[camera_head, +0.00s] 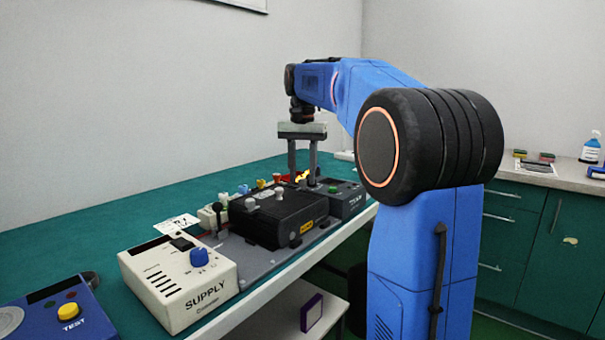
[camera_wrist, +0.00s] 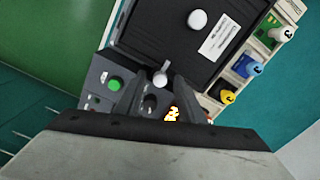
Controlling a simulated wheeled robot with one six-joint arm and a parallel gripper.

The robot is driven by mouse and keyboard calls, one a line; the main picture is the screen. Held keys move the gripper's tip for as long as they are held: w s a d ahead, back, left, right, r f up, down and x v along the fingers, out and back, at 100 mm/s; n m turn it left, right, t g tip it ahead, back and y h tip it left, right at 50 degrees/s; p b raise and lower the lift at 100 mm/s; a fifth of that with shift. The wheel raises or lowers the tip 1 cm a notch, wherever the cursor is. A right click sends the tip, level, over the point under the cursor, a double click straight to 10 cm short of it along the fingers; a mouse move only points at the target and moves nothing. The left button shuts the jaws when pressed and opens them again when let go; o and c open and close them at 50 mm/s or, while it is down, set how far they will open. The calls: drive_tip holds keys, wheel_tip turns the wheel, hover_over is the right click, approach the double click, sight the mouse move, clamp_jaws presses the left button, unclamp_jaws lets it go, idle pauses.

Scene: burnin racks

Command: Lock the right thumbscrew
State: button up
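In the wrist view a small silver-grey screw head with a short bar (camera_wrist: 162,76) shows between the finger ends, beside the edge of the black module (camera_wrist: 165,35); it looks like the right thumbscrew. My gripper (camera_wrist: 160,88) is open, with one finger on each side of it; I cannot tell whether they touch it. In the head view my gripper (camera_head: 303,181) points down at the far right end of the black module (camera_head: 275,225). The thumbscrew cannot be made out there, behind or between the fingers.
A grey control box with a green button (camera_wrist: 115,84) adjoins the module. Blue (camera_wrist: 249,68) and yellow (camera_wrist: 228,97) connectors line its other side. A white supply box (camera_head: 185,283) and blue test box (camera_head: 55,312) stand nearer. Green bench surface (camera_head: 110,212) behind is mostly clear.

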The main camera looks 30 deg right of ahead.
sight(302, 179)
wheel_tip(302, 179, up, 12)
idle(0.7)
idle(0.4)
